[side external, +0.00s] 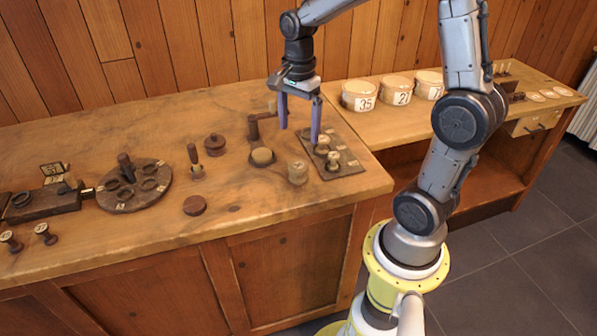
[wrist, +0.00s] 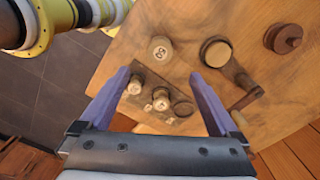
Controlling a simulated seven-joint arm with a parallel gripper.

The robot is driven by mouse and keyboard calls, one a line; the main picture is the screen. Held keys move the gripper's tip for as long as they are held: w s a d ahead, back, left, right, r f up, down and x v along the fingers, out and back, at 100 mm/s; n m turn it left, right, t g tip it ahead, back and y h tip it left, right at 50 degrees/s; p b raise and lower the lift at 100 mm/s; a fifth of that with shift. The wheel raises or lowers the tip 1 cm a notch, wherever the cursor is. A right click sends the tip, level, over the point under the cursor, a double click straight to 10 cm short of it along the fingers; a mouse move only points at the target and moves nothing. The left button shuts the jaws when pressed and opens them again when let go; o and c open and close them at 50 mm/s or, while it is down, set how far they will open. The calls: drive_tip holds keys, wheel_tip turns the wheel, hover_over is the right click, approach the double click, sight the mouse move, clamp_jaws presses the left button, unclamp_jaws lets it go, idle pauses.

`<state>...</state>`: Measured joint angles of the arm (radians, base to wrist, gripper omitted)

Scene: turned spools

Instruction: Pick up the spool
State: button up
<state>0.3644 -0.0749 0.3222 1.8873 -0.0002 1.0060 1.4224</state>
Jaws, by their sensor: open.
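A pale turned spool (side external: 297,172) stands upright on the bench, apart from the others. It also shows with a dark number on its top in the wrist view (wrist: 160,50). Two smaller pale spools, one (side external: 322,145) behind the other (side external: 333,160), stand on a dark board (side external: 347,168); they show in the wrist view too (wrist: 135,86) (wrist: 160,98). My gripper (side external: 299,135) is open and empty, pointing down above the bench near the board. In the wrist view the two board spools lie between its fingers (wrist: 158,76). The frames do not show which spool is meant.
A pincushion-like round piece (side external: 262,157), a crank-shaped wooden piece (side external: 258,126) and a lidded pot (side external: 214,144) stand left of my gripper. Numbered tubs (side external: 359,95) stand on the right bench. A round rack (side external: 133,187) is further left. The bench front has free room.

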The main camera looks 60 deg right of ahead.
sight(299, 165)
wheel_tip(299, 165, down, 13)
drive_tip(key=shift+r, duration=0.2)
drive_tip(key=c, duration=1.4)
drive_tip(key=shift+c, duration=0.2)
drive_tip(key=shift+d+r, duration=0.1)
